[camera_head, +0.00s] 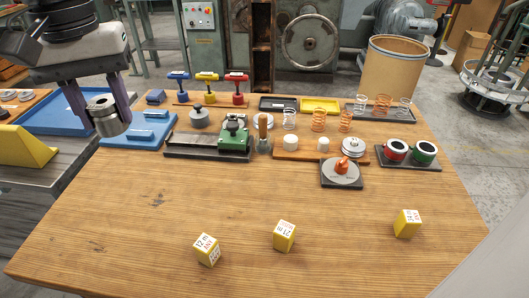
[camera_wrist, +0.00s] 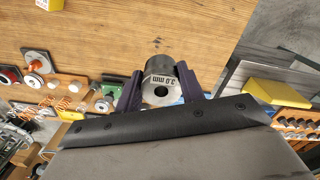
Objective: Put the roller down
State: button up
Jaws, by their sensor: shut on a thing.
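The roller (camera_head: 105,115) is a short grey metal cylinder with a hole through its middle. My gripper (camera_head: 97,108) is shut on it and holds it at the upper left, in front of the blue tray as seen in the head view.
Blue trays (camera_head: 140,132) lie at the table's left. A green-topped fixture (camera_head: 234,135), springs (camera_head: 318,120) and a dial (camera_head: 342,172) stand along the back. Several yellow cubes, one at the front (camera_head: 207,250), are spread nearby. The table's left middle (camera_head: 120,205) is clear.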

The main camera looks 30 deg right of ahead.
jog(key=shift+w, duration=0.1)
notch_tip(320, 180, down, 20)
jog(key=b, duration=0.2)
jog(key=shift+b, duration=0.3)
jog(key=o, duration=1.3)
jog(key=shift+f, duration=0.1)
jog(key=shift+c, duration=0.2)
notch_tip(320, 180, up, 12)
jog(key=p, duration=0.1)
jog(key=shift+r, duration=0.2)
